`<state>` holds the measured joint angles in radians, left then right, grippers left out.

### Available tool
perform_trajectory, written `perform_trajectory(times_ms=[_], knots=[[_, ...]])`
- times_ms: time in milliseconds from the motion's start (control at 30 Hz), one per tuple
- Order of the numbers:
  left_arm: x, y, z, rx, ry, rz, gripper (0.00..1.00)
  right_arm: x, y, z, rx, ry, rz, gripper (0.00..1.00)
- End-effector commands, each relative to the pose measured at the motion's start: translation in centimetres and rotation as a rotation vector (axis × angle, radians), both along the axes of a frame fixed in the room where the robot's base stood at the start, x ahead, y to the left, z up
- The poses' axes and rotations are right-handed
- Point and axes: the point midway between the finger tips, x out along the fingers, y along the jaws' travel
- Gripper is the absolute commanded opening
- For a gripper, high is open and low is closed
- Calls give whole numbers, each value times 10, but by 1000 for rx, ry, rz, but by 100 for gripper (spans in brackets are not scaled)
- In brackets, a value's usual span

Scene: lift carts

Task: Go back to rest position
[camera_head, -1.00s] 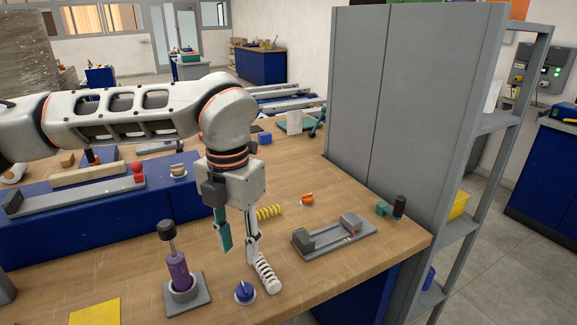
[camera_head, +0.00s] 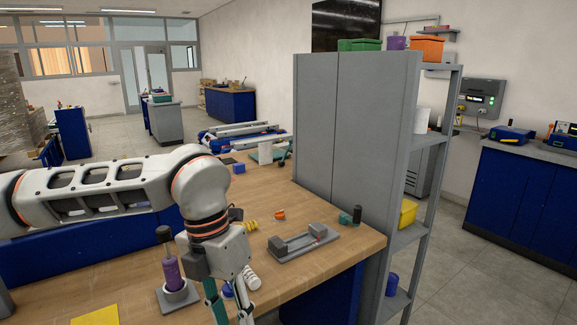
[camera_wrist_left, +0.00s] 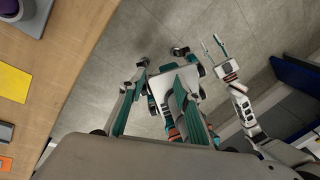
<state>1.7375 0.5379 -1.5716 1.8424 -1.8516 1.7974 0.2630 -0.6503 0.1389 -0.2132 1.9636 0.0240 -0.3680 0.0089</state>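My left gripper (camera_head: 230,312) hangs down at the table's front edge in the head view, its fingertips near the bottom of the picture. In the left wrist view its two fingers (camera_wrist_left: 163,65) stand apart with nothing between them; floor and my own base show beyond. My right gripper (camera_wrist_left: 214,46) shows in the left wrist view, with two fingers spread apart and empty over the floor. It is not in the head view.
The wooden table (camera_head: 310,262) holds a purple plunger part (camera_head: 172,273) in a grey stand, a white spring (camera_head: 251,277), a grey bracket (camera_head: 303,243) and a yellow sheet (camera_head: 97,316). A tall grey cabinet (camera_head: 340,135) stands at its right end.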

Motion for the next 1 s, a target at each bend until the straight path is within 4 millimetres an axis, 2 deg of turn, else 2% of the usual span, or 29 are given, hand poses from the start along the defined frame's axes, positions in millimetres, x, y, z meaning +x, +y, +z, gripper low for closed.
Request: perform_trajectory(times_ms=[100, 167, 300, 367, 500, 600, 767, 900, 1000], knots=[[-25, -35, -16, -120, 83, -62, 33, 5, -1, 3, 0, -9, -1, 38], [-39, -53, -21, -192, 127, -90, 33, 7, -1, 5, 0, -15, -1, 38], [-77, -104, -25, -412, 252, -140, 33, 5, -1, 4, 0, -11, -2, 38], [-93, -127, -21, -524, 310, -149, 33, 3, -1, 3, 1, -7, -2, 38], [-122, -171, 0, -791, 440, -130, 33, 1, -1, 1, 0, -2, -1, 38], [-131, -194, 22, -980, 525, -78, 33, 1, -1, 0, -1, 0, -1, 38], [-124, -214, 56, -1271, 644, 73, 33, 0, -1, -1, -1, 2, -1, 38], [-96, -214, 76, -1500, 725, 272, 33, 0, -1, -1, -2, 2, -1, 38], [-68, -204, 79, -1638, 774, 451, 33, 0, -1, -1, -2, 1, 0, 38]])
